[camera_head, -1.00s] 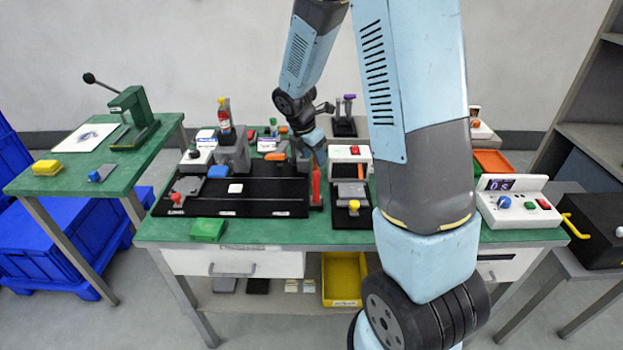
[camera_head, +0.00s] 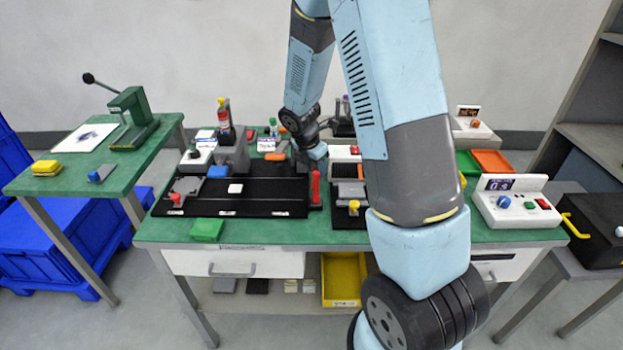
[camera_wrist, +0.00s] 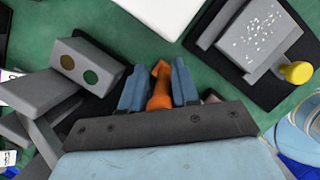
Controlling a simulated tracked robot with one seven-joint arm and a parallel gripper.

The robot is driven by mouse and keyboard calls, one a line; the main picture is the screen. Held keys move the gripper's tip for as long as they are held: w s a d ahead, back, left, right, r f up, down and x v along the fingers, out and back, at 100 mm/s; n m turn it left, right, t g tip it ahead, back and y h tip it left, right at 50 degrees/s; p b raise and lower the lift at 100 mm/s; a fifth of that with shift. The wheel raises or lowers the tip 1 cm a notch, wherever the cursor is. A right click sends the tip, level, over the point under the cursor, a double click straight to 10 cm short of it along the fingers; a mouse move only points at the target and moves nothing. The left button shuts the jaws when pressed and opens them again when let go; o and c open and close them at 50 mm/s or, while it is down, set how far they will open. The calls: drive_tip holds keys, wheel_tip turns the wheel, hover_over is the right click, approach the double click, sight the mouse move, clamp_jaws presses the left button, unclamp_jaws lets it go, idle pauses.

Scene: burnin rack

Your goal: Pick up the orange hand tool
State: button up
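The orange hand tool (camera_wrist: 160,92) shows in the wrist view between the two blue fingers of my gripper (camera_wrist: 158,76). The fingers are close together and appear to press on the tool from both sides. Its pointed orange end shows near the fingertips; its other end is hidden by the gripper body. The held tool cannot be made out there.
A grey box with two round lights (camera_wrist: 90,68) and a grey device with a yellow knob (camera_wrist: 245,42) are near my gripper. A black rack (camera_head: 265,190) and an upright red handle (camera_head: 315,187) stand in front. Orange and green trays (camera_head: 492,160) lie right.

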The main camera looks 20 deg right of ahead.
clamp_jaws()
